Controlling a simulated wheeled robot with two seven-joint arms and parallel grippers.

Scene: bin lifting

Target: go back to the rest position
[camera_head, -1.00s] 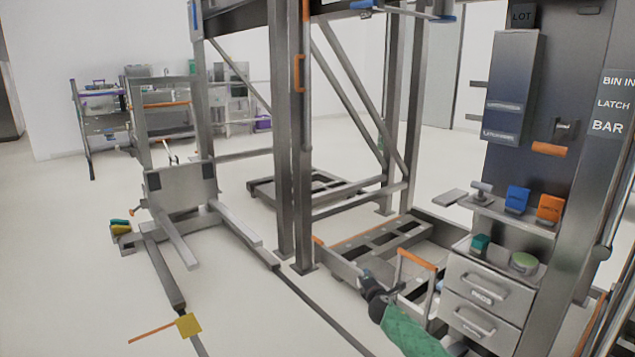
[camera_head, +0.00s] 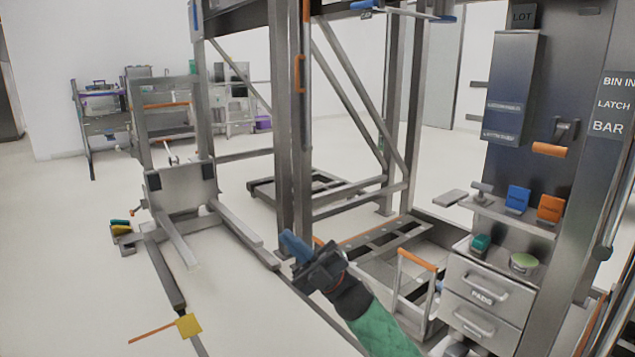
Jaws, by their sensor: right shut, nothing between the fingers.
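My right gripper (camera_head: 297,250) is in the lower middle of the head view, at the end of my green-sleeved arm that comes in from the bottom right. Its blue-grey fingers are closed together and hold nothing. It shows in front of the foot of the grey steel frame (camera_head: 292,150); I cannot tell whether it touches it. My left gripper is not in view.
A pallet-lifter-like stand (camera_head: 180,188) with fork legs is on the left. A drawer cabinet (camera_head: 485,300) stands at the right, under a shelf with blue and orange blocks (camera_head: 550,208). An orange-handled cart (camera_head: 417,262) is beside my arm. The floor at lower left is mostly clear.

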